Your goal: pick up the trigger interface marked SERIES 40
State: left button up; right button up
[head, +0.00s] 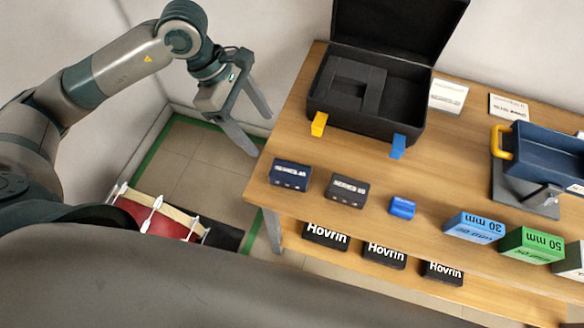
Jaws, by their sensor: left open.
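Two small boxes with white lettering stand near the table's front left edge. One is a navy box (290,175) and the other is a dark grey box (347,191) to its right. Both labels seem to begin with SERIES, but the numbers are too small to read surely, so I cannot tell which is marked 40. My left gripper (262,134) is open and empty, its two fingers spread. It hangs beyond the table's left edge, up and to the left of the navy box and apart from it. My right gripper is not in view.
An open black case (318,97) with yellow and blue latches stands behind the boxes. A blue tray (555,150) sits on a stand. Hovrin boxes (326,236) lie on the lower shelf.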

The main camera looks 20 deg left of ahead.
pick_arm(q)
jog(key=shift+a, duration=0.2)
jog(key=p, duration=0.5)
send_over(279, 169)
notch_tip(279, 169, down, 10)
jog(key=shift+a+f, duration=0.15)
jog(key=shift+f, duration=0.5)
